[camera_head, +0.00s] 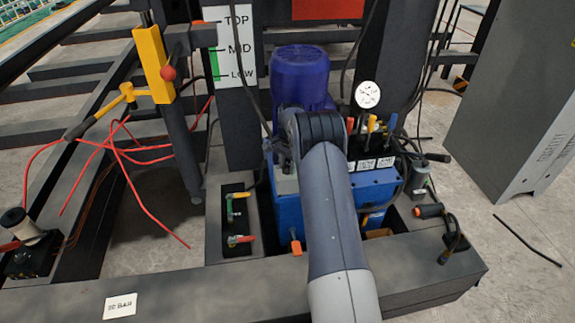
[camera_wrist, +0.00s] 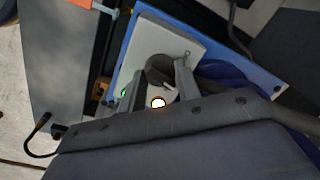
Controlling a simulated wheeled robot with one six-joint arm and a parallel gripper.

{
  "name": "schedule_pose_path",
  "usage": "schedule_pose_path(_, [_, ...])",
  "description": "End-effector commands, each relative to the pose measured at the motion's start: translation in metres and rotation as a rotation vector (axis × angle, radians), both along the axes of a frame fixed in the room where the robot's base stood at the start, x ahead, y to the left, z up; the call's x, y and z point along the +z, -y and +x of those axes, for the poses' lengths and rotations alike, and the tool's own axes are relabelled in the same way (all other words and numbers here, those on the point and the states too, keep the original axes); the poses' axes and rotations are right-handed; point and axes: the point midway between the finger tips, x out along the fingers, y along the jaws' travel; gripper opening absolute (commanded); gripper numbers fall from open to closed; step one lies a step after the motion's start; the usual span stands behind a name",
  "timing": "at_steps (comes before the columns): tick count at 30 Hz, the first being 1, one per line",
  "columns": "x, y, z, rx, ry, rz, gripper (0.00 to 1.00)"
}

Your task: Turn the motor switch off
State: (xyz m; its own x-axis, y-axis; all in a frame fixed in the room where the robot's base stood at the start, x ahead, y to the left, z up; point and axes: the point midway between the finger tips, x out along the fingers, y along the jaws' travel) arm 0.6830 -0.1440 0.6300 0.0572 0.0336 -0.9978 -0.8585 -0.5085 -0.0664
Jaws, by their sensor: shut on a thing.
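In the wrist view a light grey switch plate (camera_wrist: 187,47) sits on the blue unit (camera_wrist: 240,57). On it is a dark round knob, the motor switch (camera_wrist: 160,68). My gripper (camera_wrist: 165,80) has one finger on each side of the knob and is shut on it. A lit white lamp with an orange rim (camera_wrist: 158,103) and a small green light (camera_wrist: 123,93) show near the fingers. Which way the knob points is hard to tell. In the head view my arm hides the knob and the fingers; the plate's left edge (camera_head: 285,181) shows beside it.
A blue motor (camera_head: 300,75) stands behind my arm. To the right are a pressure gauge (camera_head: 367,95) and several coloured levers (camera_head: 372,125). Red-handled and yellow-handled valves (camera_head: 238,195) are at the left. A grey cabinet (camera_head: 520,110) stands at the far right.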

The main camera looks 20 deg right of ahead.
Motion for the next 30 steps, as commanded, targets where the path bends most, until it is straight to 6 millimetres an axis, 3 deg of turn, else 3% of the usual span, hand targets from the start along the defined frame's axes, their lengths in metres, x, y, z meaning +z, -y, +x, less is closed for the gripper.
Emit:
schedule_pose_path(11, [0.0008,0.0005,0.0003,0.129,-0.001,0.001,0.09])
schedule_pose_path(30, [0.0007,0.0006,0.0021,0.706,0.001,0.001,0.09])
